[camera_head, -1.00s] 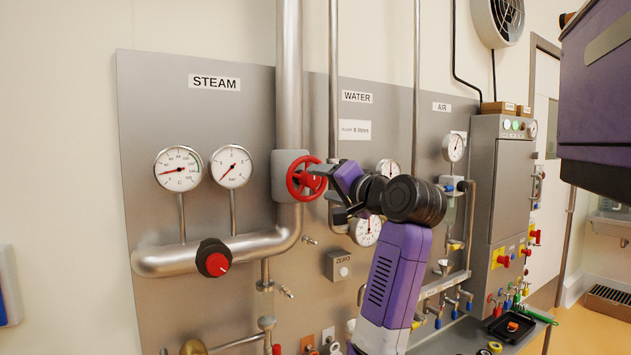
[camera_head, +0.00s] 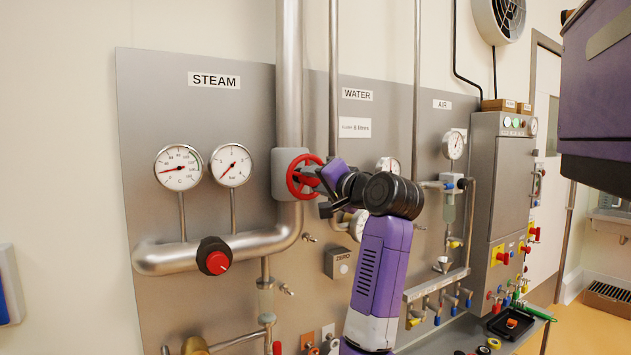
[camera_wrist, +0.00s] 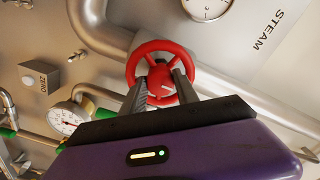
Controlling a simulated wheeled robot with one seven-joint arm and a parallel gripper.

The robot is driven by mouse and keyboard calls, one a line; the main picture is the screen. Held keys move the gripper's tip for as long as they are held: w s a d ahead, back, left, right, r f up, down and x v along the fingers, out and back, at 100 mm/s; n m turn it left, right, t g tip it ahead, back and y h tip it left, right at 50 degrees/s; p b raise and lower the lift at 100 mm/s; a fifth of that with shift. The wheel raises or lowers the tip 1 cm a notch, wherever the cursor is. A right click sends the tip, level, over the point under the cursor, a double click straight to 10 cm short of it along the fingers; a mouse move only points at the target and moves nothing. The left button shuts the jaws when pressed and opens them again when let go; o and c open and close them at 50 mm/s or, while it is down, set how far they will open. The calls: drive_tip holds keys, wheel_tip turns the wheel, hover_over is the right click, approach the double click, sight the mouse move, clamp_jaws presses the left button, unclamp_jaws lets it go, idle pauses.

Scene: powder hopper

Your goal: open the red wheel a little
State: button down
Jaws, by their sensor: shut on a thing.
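The red wheel (camera_head: 304,177) is mounted on a grey valve body (camera_head: 283,162) on the thick steam pipe, right of two round gauges. My gripper (camera_head: 316,178) reaches it from the right in the head view. In the wrist view the red wheel (camera_wrist: 160,72) is seen face on, and my gripper's (camera_wrist: 160,88) two dark fingers reach onto its hub area. The gripper is shut on the wheel. The fingertips partly cover the hub, so the exact contact is hidden.
A black knob with a red face (camera_head: 214,257) sits on the horizontal pipe below the gauges (camera_head: 231,165). A grey ZERO box (camera_head: 338,264) is below right of the wheel. A grey cabinet (camera_head: 497,190) stands at the right.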

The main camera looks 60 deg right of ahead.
drive_tip(key=n+p, duration=0.1)
drive_tip(key=n, duration=0.3)
drive_tip(key=shift+p, duration=0.3)
drive_tip(key=shift+f+n+p, duration=0.1)
drive_tip(key=shift+n+p, duration=0.2)
drive_tip(key=shift+n, duration=1.7)
drive_tip(key=c, duration=0.9)
unclamp_jaws()
drive_tip(key=shift+s, duration=0.15)
drive_tip(key=b+v, duration=0.1)
drive_tip(key=v, duration=0.6)
drive_tip(key=shift+s+a, duration=0.2)
drive_tip(key=shift+s, duration=0.05)
